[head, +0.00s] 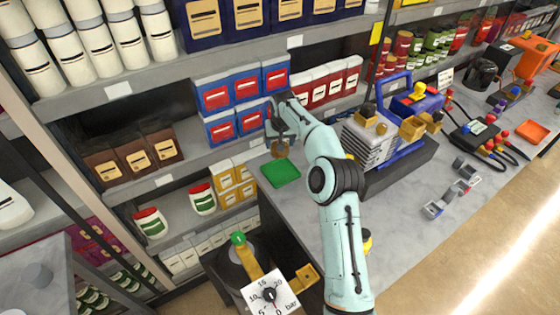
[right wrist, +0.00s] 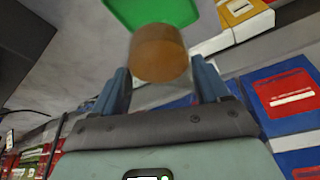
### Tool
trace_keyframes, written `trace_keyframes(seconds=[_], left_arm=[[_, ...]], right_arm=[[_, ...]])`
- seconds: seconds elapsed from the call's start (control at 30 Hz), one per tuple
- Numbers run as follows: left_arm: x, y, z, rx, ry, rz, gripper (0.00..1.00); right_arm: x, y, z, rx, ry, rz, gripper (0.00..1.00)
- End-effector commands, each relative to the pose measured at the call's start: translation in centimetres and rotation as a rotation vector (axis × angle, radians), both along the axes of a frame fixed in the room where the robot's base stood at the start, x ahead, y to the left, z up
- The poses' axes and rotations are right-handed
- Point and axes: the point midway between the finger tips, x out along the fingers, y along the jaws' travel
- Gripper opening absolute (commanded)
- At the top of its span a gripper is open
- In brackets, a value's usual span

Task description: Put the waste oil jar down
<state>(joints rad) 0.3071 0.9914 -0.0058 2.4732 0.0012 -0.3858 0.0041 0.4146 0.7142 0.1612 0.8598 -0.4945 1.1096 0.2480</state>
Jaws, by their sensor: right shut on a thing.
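The waste oil jar (head: 279,150) is a small amber-brown cylinder. My right gripper (head: 277,134) is shut on it. In the right wrist view the jar (right wrist: 158,55) sits between the two fingers of my right gripper (right wrist: 162,78). The green tray also shows in the right wrist view (right wrist: 150,10), beyond the jar. I cannot tell whether the jar touches anything below it. My left gripper is not in view.
A finned pump with blue parts (head: 370,140) stands on the counter (head: 400,220) right of my arm. Grey clips, cables and an orange tray (head: 532,131) lie farther right. Shelves with red-and-blue boxes (head: 235,95) stand behind.

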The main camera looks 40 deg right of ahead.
Motion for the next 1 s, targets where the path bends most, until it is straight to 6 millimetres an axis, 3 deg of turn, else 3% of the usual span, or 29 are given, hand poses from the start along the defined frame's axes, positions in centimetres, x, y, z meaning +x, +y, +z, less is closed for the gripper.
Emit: trace_keyframes(seconds=[0.03, 0.1, 0.37, 0.63, 1.0], left_arm=[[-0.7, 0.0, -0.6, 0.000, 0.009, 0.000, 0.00], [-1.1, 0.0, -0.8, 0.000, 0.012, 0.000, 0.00], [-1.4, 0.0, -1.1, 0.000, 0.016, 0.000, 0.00], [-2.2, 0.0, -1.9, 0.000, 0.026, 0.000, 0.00], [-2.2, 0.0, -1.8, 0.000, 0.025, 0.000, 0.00]], right_arm=[[-0.4, 0.0, -1.8, 0.002, 0.009, 0.000, 0.34], [-0.3, 0.0, -2.8, 0.001, 0.009, 0.000, 0.34], [-0.2, 0.0, -4.5, 0.001, 0.006, 0.000, 0.34], [-0.3, 0.0, -9.0, 0.002, 0.008, -0.001, 0.34], [-0.1, 0.0, -9.5, 0.001, 0.003, 0.000, 0.34]])
